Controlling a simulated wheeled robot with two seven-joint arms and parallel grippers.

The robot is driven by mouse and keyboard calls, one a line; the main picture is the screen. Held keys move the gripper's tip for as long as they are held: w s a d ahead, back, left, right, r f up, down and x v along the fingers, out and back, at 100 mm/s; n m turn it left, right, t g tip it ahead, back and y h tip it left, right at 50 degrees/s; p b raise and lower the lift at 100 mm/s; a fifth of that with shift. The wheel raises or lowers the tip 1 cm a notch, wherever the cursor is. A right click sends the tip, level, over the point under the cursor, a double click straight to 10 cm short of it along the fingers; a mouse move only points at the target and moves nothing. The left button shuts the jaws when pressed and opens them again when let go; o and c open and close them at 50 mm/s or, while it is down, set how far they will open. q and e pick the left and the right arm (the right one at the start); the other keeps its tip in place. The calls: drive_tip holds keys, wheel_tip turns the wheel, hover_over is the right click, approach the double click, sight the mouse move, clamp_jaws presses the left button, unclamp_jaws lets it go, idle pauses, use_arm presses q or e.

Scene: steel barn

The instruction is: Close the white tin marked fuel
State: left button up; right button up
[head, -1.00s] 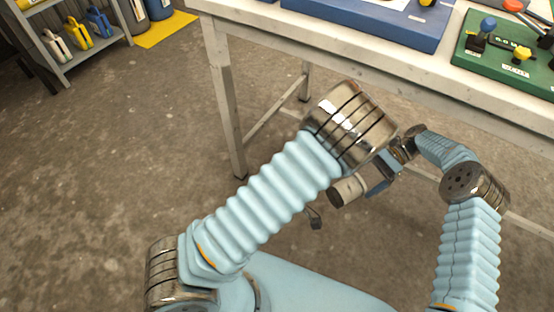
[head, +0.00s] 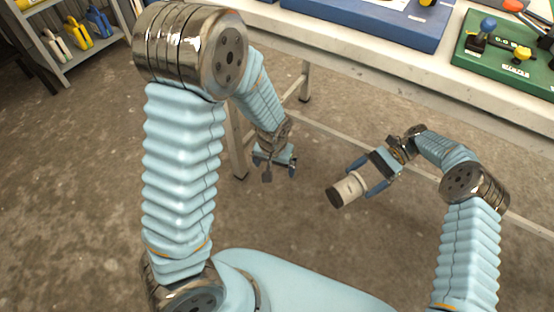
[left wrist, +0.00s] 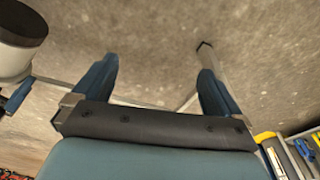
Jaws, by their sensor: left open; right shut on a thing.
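The white tin (head: 352,187) is held in the air in front of the workbench, lying tilted with its dark end pointing down and left. My right gripper (head: 366,179) is shut around its body. The tin also shows at the upper left of the left wrist view (left wrist: 12,62), where the dark end looks like a black cap slightly wider than the body. I cannot tell how firmly the cap sits, and no marking is readable. My left gripper (head: 276,167) is open and empty, to the left of the tin and apart from it; only bare floor shows between its fingers (left wrist: 160,85).
A workbench (head: 375,70) with a blue board (head: 385,25) and a green board (head: 508,68) stands behind the grippers. A grey shelf (head: 75,58) with coloured clamps is at the far left. The floor between my grippers is clear.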

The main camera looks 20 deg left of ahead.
use_arm(q)
drive_tip(key=shift+w+d+r+m, duration=0.1)
drive_tip(key=shift+w+r+m, duration=0.2)
drive_tip(key=shift+w+r, duration=0.25)
drive_tip(key=s+d+f+n+h, duration=0.1)
drive_tip(key=s+d+f+h, duration=0.1)
drive_tip(key=s+d+f, duration=0.2)
drive_tip(key=s+d+f+g+h, duration=0.1)
drive_tip(key=s+d+f, duration=0.3)
drive_tip(key=s+f, duration=0.6)
wheel_tip(320, 180, down, 2)
drive_tip(key=shift+d+f+n+h, duration=0.1)
drive_tip(key=shift+d+n+h, duration=0.3)
drive_tip(key=shift+h, duration=0.4)
